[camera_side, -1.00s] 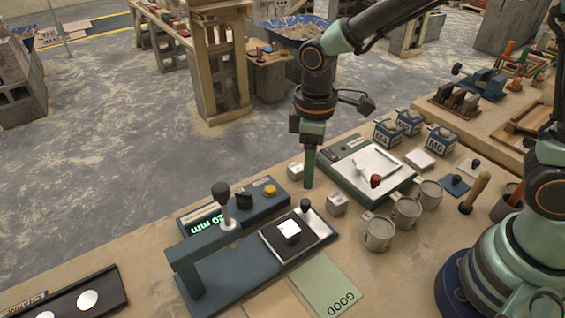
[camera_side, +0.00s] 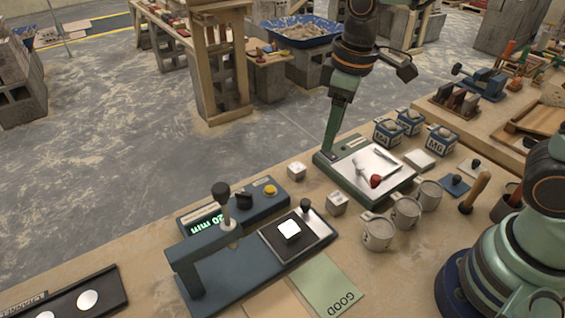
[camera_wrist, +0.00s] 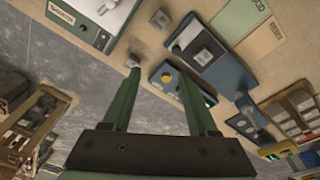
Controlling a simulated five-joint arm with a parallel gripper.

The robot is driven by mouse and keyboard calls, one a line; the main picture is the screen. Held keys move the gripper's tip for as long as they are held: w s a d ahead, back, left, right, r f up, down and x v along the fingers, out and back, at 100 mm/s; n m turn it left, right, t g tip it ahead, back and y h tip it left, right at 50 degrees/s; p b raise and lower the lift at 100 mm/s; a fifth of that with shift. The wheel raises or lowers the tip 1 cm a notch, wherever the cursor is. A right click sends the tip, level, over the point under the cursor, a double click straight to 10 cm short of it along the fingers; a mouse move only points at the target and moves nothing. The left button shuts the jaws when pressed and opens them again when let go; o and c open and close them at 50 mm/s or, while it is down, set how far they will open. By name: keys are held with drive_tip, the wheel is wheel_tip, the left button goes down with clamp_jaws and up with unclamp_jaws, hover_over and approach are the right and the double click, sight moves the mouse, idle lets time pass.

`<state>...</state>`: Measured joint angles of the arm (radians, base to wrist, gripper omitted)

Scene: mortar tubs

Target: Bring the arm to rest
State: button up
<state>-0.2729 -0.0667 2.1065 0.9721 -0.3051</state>
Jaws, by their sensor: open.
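The fingers point toward the bench, and a small metal cube (camera_wrist: 133,61) shows just beyond the left fingertip.
The dark gauge stand (camera_side: 215,255) holds a pale block (camera_side: 289,230) on its plate. The green-framed tray (camera_side: 345,190), metal cups (camera_side: 378,232), small cubes (camera_side: 336,203) and a green GOOD card (camera_side: 330,283) share the bench.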

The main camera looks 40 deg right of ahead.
drive_tip(key=s+d+r+m+t, duration=0.4)
drive_tip(key=s+d+r+m, duration=0.1)
drive_tip(key=d, duration=0.4)
drive_tip(key=shift+s+d+r+m, duration=0.2)
drive_tip(key=shift+s+d+m, duration=0.15)
drive_tip(key=shift+m, duration=0.45)
